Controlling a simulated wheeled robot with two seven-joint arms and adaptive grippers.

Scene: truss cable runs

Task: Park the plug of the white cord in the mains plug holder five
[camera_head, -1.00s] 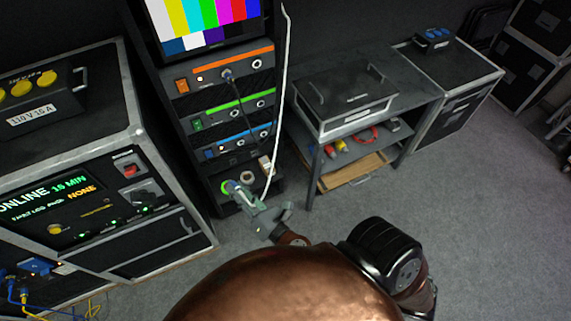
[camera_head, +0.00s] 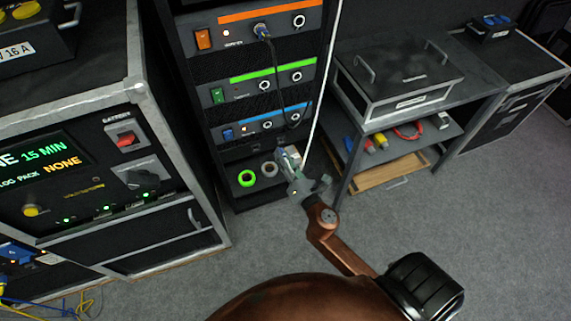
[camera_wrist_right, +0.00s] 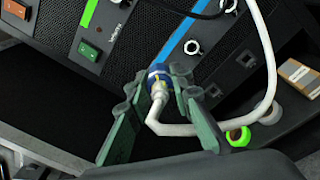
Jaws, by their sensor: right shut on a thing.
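The white cord (camera_head: 329,68) hangs down the right side of the equipment rack to my right gripper (camera_head: 289,161). In the right wrist view the fingers of this gripper (camera_wrist_right: 160,85) are shut on the plug (camera_wrist_right: 158,76) of the white cord, which has a blue end. The cord (camera_wrist_right: 178,129) loops below the plug and rises to the right. The plug is in front of the rack; whether it touches anything there I cannot tell. I cannot make out any holder marked five. My left gripper is not in view.
A green ring (camera_head: 246,178) and a grey ring (camera_head: 269,169) lie on the rack's bottom shelf. Above are units with orange (camera_head: 262,12), green and blue stripes; a black cable (camera_head: 272,62) hangs from the orange one. A table (camera_head: 352,140) stands right; a black case (camera_head: 150,92) stands left.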

